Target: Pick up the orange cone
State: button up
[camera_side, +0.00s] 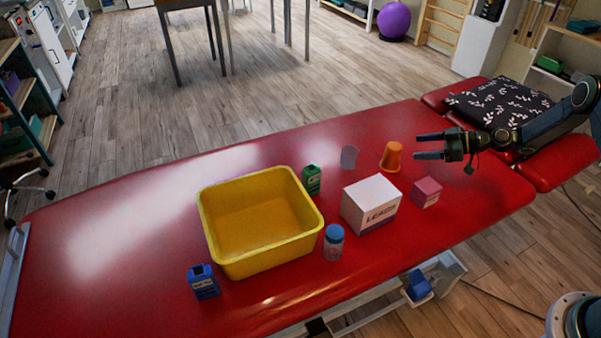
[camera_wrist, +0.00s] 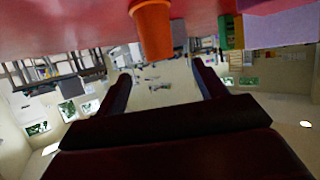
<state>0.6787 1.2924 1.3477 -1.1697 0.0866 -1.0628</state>
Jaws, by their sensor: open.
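The orange cone (camera_side: 391,157) stands on the red treatment table near its far edge, shaped like a cup with its narrower end down or up, hard to tell. My gripper (camera_side: 416,146) is open and empty, level and pointing left, just to the right of the cone in the side view. The gap between cone and fingers is hard to judge there. In the wrist view the picture is upside down; the cone (camera_wrist: 153,28) hangs from the red surface at the top, between the lines of the two open fingers (camera_wrist: 160,75) and beyond their tips.
A pink box (camera_side: 426,192), a white box (camera_side: 370,204) and a clear cup (camera_side: 349,157) stand near the cone. The table's (camera_side: 110,250) left end is clear.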

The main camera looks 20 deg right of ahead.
aim_at(401, 147)
jog(key=shift+x, duration=2)
jog(key=shift+x, duration=2.6)
jog(key=shift+w+r, duration=0.1)
jog(key=shift+r, duration=0.05)
jog(key=c, duration=1.1)
jog(key=shift+o, duration=0.2)
jog(key=shift+r, duration=0.1)
notch_tip(401, 147, up, 20)
